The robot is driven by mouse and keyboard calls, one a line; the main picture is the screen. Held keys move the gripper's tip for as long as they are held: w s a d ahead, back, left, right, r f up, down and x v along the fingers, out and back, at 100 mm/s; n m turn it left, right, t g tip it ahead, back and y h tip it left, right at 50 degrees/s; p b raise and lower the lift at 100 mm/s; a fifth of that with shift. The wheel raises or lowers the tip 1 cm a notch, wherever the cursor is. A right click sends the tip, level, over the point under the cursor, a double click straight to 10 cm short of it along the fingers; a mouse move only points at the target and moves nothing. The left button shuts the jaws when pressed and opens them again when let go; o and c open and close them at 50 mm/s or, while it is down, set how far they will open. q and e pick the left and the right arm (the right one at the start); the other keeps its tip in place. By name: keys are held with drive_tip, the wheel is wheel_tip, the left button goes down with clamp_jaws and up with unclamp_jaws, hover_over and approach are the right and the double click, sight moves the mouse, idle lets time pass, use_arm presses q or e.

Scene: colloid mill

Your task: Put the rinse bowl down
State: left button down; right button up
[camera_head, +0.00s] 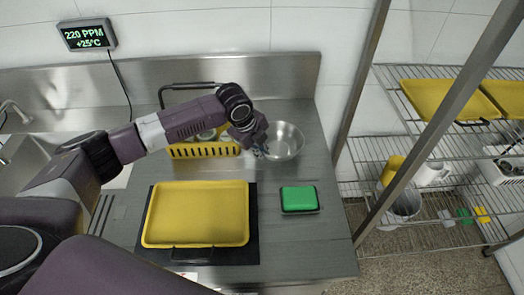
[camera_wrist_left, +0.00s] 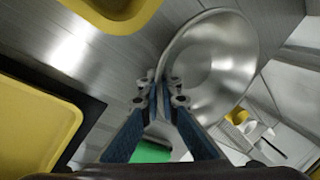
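The rinse bowl (camera_head: 285,141) is a shiny round metal bowl at the back right of the steel counter, opening upward. My left gripper (camera_head: 261,152) is at its left rim. In the left wrist view the fingers (camera_wrist_left: 167,88) are close together with the rim of the bowl (camera_wrist_left: 222,60) between them. Whether the bowl touches the counter or hangs slightly above it, I cannot tell. My right gripper is not in view.
A yellow tray (camera_head: 195,213) lies on a black mat (camera_head: 254,240) at the front. A green sponge-like block (camera_head: 299,198) lies to its right. A yellow basket (camera_head: 205,150) stands behind my left arm. A wire rack (camera_head: 390,160) and post stand at the right.

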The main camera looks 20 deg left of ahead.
use_arm(q)
drive_tip(key=shift+f, duration=0.25)
drive_tip(key=c, duration=2.2)
unclamp_jaws()
drive_tip(key=shift+o, duration=0.2)
drive_tip(key=b+v, duration=0.2)
drive_tip(key=v, duration=1)
